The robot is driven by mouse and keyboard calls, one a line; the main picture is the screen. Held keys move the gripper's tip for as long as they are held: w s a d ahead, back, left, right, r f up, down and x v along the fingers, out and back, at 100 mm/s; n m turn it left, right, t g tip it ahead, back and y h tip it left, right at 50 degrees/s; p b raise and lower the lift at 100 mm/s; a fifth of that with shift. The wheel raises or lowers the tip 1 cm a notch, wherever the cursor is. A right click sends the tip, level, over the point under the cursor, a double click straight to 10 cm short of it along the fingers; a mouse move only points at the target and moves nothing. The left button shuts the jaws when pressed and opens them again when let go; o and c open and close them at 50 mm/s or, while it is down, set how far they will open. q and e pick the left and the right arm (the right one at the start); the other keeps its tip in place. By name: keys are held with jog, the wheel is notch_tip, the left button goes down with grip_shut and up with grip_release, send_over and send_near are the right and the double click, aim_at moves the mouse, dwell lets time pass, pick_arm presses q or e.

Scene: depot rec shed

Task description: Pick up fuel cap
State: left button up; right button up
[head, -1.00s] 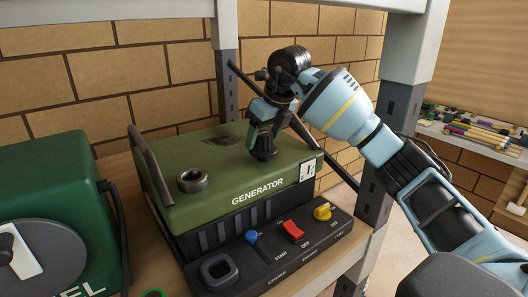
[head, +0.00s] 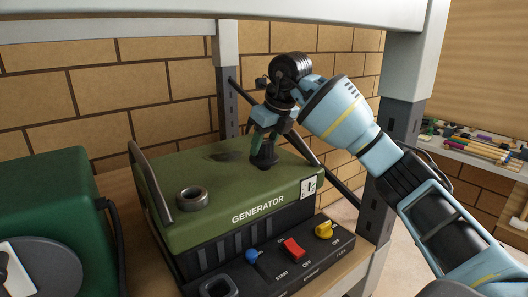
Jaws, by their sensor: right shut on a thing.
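The fuel cap (head: 265,155) is a small black cap at the back right of the green generator (head: 205,225). My right gripper (head: 264,140) is above it with its fingers pointing down, shut on the cap. Whether the cap touches the generator's top or hangs just above it, I cannot tell. A round metal filler neck (head: 192,197) stands open on the left part of the generator's top. My left gripper is not in view.
A dark green reel or case (head: 50,205) stands left of the generator. Grey shelf posts (head: 388,150) and an upper beam (head: 120,28) frame the space. The front panel carries a blue knob, a red switch (head: 293,247) and a yellow knob. Sticks and small items lie at far right.

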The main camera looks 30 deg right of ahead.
aim_at(264, 141)
notch_tip(264, 141, up, 7)
jog(key=shift+f, duration=0.15)
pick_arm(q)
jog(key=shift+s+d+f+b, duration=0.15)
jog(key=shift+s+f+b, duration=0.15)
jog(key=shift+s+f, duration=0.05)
pick_arm(e)
jog(key=shift+r, duration=0.5)
